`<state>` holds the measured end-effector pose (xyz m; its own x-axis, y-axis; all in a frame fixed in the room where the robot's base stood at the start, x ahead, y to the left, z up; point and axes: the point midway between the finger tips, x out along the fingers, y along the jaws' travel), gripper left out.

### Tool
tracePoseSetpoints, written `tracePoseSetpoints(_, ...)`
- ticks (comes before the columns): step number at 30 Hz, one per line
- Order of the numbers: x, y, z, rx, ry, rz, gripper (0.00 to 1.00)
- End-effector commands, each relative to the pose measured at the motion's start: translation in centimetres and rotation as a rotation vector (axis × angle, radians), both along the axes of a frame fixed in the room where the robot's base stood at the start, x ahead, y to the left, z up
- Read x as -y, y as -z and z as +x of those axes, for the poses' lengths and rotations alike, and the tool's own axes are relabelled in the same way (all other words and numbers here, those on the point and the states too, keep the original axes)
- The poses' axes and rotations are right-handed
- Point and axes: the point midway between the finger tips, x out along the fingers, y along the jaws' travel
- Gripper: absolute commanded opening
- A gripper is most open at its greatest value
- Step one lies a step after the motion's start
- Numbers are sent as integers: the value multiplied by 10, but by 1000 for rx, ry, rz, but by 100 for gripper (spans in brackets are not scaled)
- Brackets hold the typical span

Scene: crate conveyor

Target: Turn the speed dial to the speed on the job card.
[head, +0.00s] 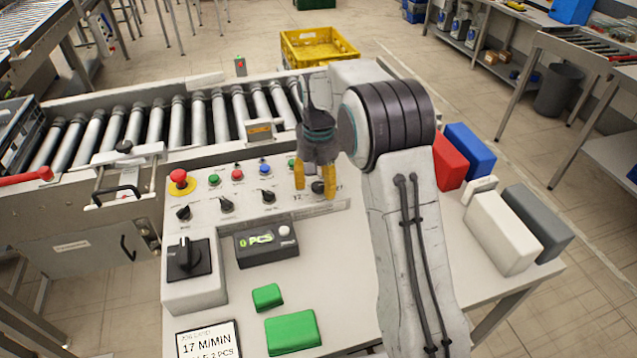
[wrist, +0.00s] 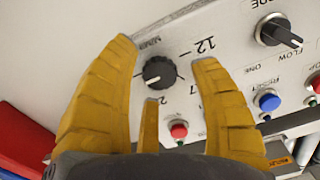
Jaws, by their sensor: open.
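The job card (head: 207,341) at the bottom of the head view reads 17 M/MIN, with a partly legible line about 2 PCS below. The speed dial (head: 318,187) is a round black knob at the right end of the control panel. It also shows in the wrist view (wrist: 159,73), where its white mark points to the lower left, away from the printed 12. My gripper (head: 315,190) is open over the dial. In the wrist view its yellow fingers (wrist: 164,52) stand on either side of the knob, seemingly without touching it.
The panel (head: 235,203) also carries other black knobs, coloured buttons and a red emergency stop (head: 180,182). A black rotary switch (head: 188,259), a PCS counter box (head: 266,243) and green blocks (head: 292,332) stand in front. Red, blue, white and grey blocks are at right.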

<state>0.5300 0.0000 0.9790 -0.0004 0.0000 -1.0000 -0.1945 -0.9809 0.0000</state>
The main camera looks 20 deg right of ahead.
Motion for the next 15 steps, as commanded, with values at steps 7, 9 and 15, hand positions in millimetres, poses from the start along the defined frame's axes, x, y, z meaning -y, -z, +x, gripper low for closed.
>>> tracePoseSetpoints(7,0,4,0,0,0,0,57)
tracePoseSetpoints(9,0,3,0,0,0,0,57)
tracePoseSetpoints(15,0,3,0,0,0,0,48)
